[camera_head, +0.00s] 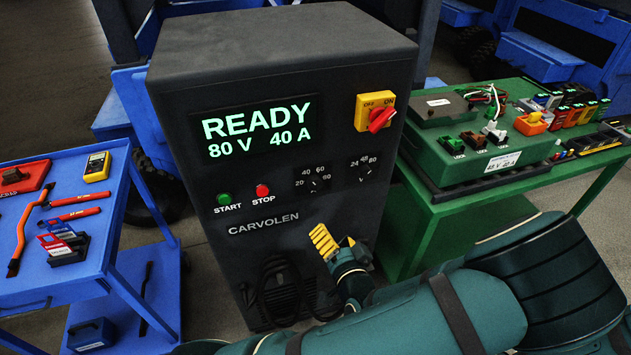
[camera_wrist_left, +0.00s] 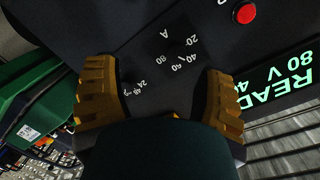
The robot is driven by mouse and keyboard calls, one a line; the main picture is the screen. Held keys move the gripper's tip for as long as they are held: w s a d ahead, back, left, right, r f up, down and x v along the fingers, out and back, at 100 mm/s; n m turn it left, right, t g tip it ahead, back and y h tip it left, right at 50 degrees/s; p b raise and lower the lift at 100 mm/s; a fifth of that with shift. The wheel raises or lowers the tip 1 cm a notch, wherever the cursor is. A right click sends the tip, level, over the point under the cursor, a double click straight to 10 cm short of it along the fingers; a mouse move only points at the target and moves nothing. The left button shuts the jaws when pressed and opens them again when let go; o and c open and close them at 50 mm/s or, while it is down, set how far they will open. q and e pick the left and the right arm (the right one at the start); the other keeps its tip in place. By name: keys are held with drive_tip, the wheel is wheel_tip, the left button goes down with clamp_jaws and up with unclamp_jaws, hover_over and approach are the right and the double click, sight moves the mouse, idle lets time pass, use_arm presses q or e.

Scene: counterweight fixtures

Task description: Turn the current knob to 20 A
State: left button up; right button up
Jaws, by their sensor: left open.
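The current knob (camera_head: 313,181) is a dark dial on the black charger's front, marked 20, 40, 60 and more; its body and pointer are too dark to read clearly. In the left wrist view its dial (camera_wrist_left: 174,53) appears upside down, ahead of my fingers. The charger's display (camera_head: 258,130) reads READY, 80 V, 40 A. My left gripper (camera_head: 334,241) has yellow ribbed fingers and is in front of the panel, below the dials in the head view. In the left wrist view the gripper (camera_wrist_left: 160,97) is open and empty, its fingers wide apart. My right gripper is out of view.
A voltage dial (camera_head: 364,170) marked 24, 48, 80 is right of the current knob. START (camera_head: 224,199) and STOP (camera_head: 262,190) buttons are to its left. A red-and-yellow switch (camera_head: 376,112) sits above. A blue cart (camera_head: 75,280) and green table (camera_head: 440,215) flank the charger.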

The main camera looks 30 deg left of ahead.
sight(316, 186)
use_arm(q)
drive_tip(key=shift+t+y, duration=0.4)
drive_tip(key=shift+y, duration=0.3)
drive_tip(key=r+x, duration=0.1)
drive_tip(key=x, duration=0.3)
drive_tip(key=r+x, duration=0.1)
drive_tip(key=x, duration=0.4)
drive_tip(key=r+b+x, duration=0.1)
drive_tip(key=x, duration=0.3)
drive_tip(key=shift+w+a+r, duration=0.1)
drive_tip(key=shift+w+r, duration=0.1)
drive_tip(key=shift+w, duration=0.1)
clamp_jaws()
